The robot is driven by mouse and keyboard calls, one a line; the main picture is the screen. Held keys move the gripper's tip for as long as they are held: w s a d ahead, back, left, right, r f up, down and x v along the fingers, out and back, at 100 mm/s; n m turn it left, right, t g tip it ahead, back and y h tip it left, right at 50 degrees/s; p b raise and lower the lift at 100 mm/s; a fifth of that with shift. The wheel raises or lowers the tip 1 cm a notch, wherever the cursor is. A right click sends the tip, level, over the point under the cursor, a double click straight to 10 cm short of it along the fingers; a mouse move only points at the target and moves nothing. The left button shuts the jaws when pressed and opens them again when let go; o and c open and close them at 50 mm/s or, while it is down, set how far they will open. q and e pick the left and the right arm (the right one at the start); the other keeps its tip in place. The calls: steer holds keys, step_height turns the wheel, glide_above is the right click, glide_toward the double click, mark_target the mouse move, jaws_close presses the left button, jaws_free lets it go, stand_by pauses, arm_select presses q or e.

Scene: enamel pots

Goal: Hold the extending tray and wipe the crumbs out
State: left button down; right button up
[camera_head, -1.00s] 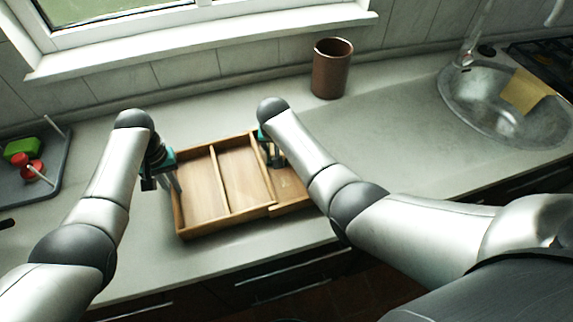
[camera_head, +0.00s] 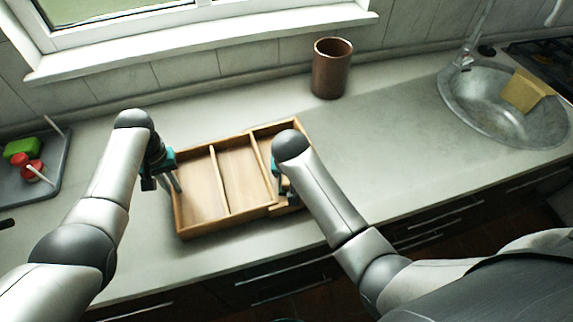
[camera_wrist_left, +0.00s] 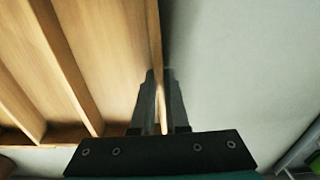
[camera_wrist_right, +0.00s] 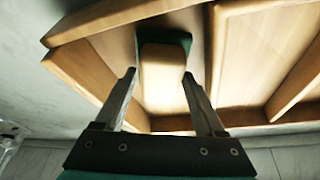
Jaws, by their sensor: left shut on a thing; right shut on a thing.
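The wooden extending tray (camera_head: 225,225) lies on the counter, with long compartments and a narrower right section. My left gripper (camera_head: 177,186) is shut on its left side wall; the wall shows between the fingers in the left wrist view (camera_wrist_left: 159,98). My right gripper (camera_head: 284,188) is down in the right section, mostly hidden by its arm in the head view. In the right wrist view (camera_wrist_right: 160,78) it is shut on a tan, sponge-like block (camera_wrist_right: 163,85) with a dark green layer. I cannot make out crumbs.
A brown cylindrical pot (camera_head: 331,68) stands behind the tray. The sink (camera_head: 480,105) with a yellow cloth (camera_head: 526,91) is at the right. A grey tray (camera_head: 45,180) with green and red items is at the left. Counter between tray and sink is clear.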

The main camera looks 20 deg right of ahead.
arm_select(q)
steer(key=shift+d, duration=0.1)
arm_select(e)
steer(key=shift+s, duration=0.3)
steer(key=shift+w+r, duration=0.1)
steer(key=shift+r, duration=0.05)
steer(key=shift+r, duration=0.4)
step_height(320, 180, up, 12)
steer(key=shift+d, duration=0.1)
stand_by(0.3)
steer(key=d, duration=0.9)
steer(key=shift+d, duration=0.4)
